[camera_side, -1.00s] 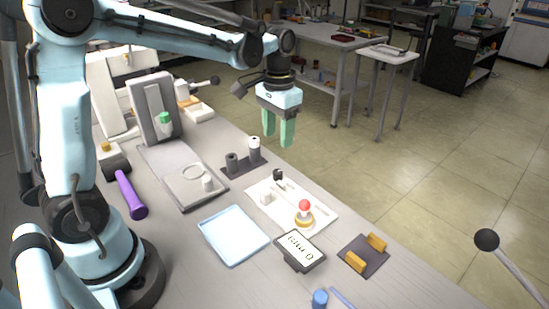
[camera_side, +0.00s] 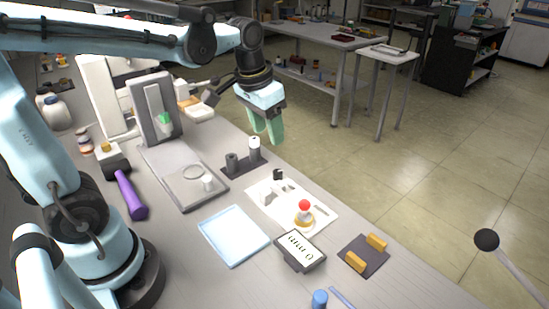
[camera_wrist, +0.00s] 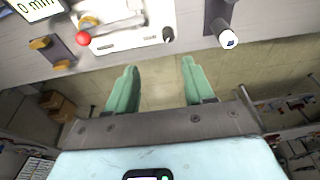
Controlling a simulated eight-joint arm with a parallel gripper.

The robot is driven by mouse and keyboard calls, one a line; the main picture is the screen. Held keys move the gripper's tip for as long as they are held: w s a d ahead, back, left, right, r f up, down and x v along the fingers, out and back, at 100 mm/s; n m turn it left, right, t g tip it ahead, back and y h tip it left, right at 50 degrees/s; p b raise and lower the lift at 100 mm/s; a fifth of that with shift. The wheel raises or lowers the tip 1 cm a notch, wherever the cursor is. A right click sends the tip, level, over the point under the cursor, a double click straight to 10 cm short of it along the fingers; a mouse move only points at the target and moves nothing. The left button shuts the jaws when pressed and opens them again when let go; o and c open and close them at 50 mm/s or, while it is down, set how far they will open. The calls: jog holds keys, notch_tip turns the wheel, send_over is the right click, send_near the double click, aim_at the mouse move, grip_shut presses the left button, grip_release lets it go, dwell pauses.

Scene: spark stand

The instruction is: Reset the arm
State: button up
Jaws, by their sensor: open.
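My gripper (camera_side: 268,128) has two green fingers and a pale blue body, and it hangs tilted above the far edge of the bench in the side view. In the wrist view my gripper (camera_wrist: 157,80) shows its fingers spread apart with only floor between them. It holds nothing. A dark holder with two upright cylinders (camera_side: 254,148) stands just in front of and below the fingers in the side view.
A white panel with a red-topped knob (camera_side: 304,206), a display (camera_side: 300,250), a blue tray (camera_side: 233,236), a grey stand (camera_side: 155,108) and a purple-handled tool (camera_side: 131,194) occupy the bench. A black ball-ended lever (camera_side: 487,239) is at right. Open floor (camera_side: 420,190) lies beyond the bench.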

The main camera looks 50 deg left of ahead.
jog(key=s+d+f+t, duration=0.2)
jog(key=s+t, duration=0.2)
jog(key=s, duration=0.3)
jog(key=shift+t, duration=0.3)
